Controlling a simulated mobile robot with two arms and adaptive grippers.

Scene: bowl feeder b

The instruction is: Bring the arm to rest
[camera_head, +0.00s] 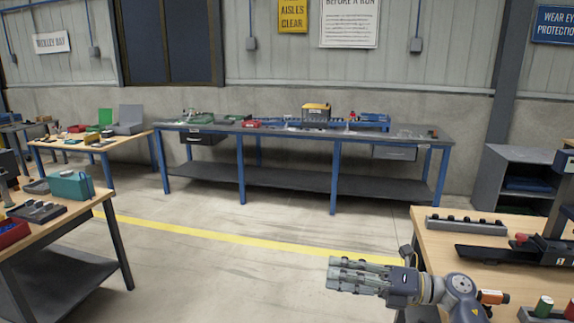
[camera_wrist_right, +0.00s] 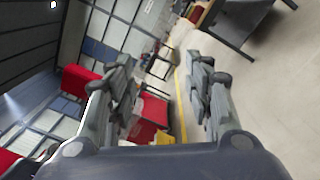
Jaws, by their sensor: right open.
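My right gripper (camera_head: 345,275) reaches in from the lower right in the head view and points left over open floor, beside the right-hand wooden table (camera_head: 429,260). In the right wrist view its two fingers (camera_wrist_right: 160,95) stand well apart with nothing between them. The gripper is open and empty. My left arm and left gripper do not show in either view.
The right table carries a grey rack (camera_head: 466,226), a black device and a green cylinder (camera_head: 543,306). Another wooden table (camera_head: 85,215) with a teal box (camera_head: 71,186) stands at left. A long blue-framed workbench (camera_head: 270,131) lines the back wall. The middle floor is clear.

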